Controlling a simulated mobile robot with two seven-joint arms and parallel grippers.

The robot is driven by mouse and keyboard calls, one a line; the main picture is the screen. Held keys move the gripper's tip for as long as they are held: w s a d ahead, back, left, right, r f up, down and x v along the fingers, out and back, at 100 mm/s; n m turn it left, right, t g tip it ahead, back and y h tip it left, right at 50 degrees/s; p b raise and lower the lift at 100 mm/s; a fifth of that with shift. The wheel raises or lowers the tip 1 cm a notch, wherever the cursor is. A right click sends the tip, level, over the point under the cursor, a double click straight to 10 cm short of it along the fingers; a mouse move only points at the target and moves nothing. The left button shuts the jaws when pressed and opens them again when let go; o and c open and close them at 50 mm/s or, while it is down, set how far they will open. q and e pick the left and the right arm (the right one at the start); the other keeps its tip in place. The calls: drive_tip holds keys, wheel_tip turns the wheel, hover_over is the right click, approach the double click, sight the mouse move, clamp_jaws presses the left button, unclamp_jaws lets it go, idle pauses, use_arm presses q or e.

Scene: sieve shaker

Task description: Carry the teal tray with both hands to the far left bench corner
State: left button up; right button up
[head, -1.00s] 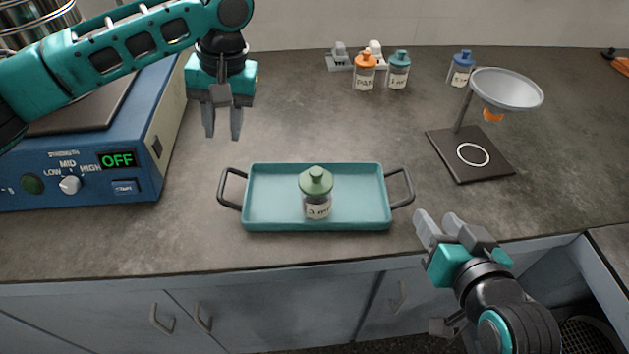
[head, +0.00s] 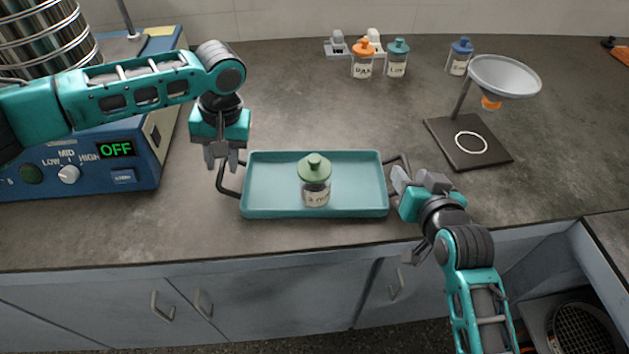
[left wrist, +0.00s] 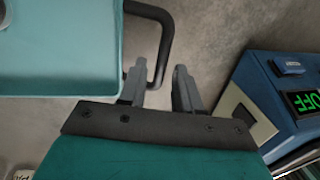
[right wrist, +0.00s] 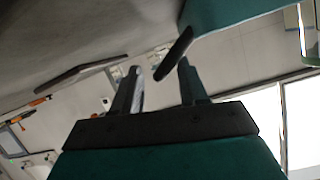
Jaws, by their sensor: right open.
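The teal tray (head: 270,208) lies flat on the bench with a dark loop handle at each end. My left gripper (head: 220,163) points down over the left handle (head: 226,189). In the left wrist view the open fingers (left wrist: 160,88) have the handle bar (left wrist: 162,50) between them, with a gap showing. My right gripper (head: 404,181) is open at the right handle, partly hiding it. In the right wrist view the dark handle end (right wrist: 175,56) shows between the fingertips (right wrist: 160,70).
A blue shaker base (head: 140,165) reading OFF, with a sieve stack (head: 45,40), stands at left. A funnel stand (head: 468,142) is at right. Orange, teal and blue-lidded jars (head: 397,60) stand at the back. Bare bench lies behind the tray.

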use_arm(q)
drive_tip(key=shift+a+f, duration=0.2)
drive_tip(key=shift+f, duration=0.7)
use_arm(e)
drive_tip(key=shift+x, duration=0.95)
use_arm(q)
drive_tip(key=shift+c, duration=0.4)
use_arm(e)
drive_tip(key=shift+c, duration=0.3)
use_arm(q)
drive_tip(key=c, duration=0.4)
use_arm(e)
drive_tip(key=c, duration=0.5)
use_arm(q)
clamp_jaws()
use_arm(e)
drive_tip(key=shift+d, duration=0.1)
clamp_jaws()
